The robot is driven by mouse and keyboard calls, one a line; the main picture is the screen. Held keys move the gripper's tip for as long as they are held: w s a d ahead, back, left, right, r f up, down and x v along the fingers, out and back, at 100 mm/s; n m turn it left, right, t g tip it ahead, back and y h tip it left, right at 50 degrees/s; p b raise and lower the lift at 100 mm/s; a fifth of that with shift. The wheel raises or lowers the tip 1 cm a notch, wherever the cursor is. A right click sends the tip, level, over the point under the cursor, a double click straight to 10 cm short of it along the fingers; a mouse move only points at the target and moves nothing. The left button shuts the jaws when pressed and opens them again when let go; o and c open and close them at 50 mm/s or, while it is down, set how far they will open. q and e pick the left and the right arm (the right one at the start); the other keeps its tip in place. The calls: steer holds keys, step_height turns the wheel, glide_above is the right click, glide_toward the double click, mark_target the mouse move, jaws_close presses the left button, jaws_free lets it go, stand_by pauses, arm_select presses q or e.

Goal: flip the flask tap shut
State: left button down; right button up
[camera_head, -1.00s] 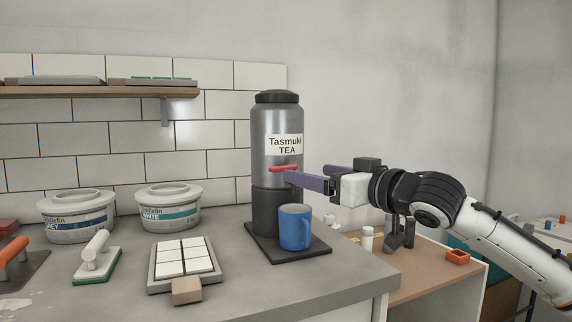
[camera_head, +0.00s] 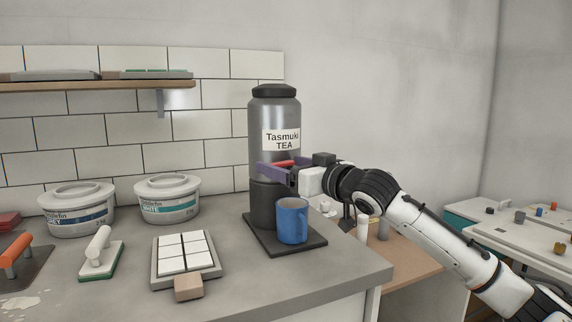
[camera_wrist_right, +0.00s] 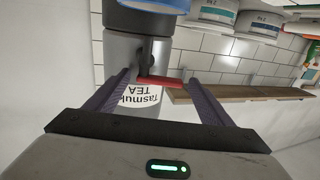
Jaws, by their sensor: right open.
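The grey metal flask (camera_head: 262,113) with a black lid and a "Tasmuki TEA" label stands upright on a black base; it shows upside down in the right wrist view (camera_wrist_right: 122,48). Its red tap lever (camera_head: 284,163) sticks out sideways below the label, roughly level; it also shows in the right wrist view (camera_wrist_right: 160,81). My right gripper (camera_head: 272,168) is at the tap, with its purple fingers open. In the right wrist view the lever lies between the fingertips (camera_wrist_right: 160,76); I cannot tell whether either finger touches it. My left gripper is not in view.
A blue mug (camera_head: 291,222) stands on the black base plate (camera_head: 262,237) below the tap. Two white tubs (camera_head: 75,208) (camera_head: 167,200), a tile tray (camera_head: 158,273) and a float (camera_head: 101,255) are to the left. The counter front has free room.

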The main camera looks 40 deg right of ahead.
steer(key=shift+c, duration=0.3)
steer(key=c, duration=1)
steer(key=shift+w+a+f+m+h, duration=0.1)
steer(key=shift+w+a+m+h, duration=0.15)
steer(key=shift+m+h, duration=0.55)
steer(key=shift+w+m+h, duration=0.1)
steer(key=shift+m+h, duration=0.3)
steer(key=shift+h, duration=0.7)
steer(key=shift+m+g+h, duration=0.3)
steer(key=shift+h, duration=0.2)
steer(key=o, duration=1.1)
steer(key=shift+c, duration=0.2)
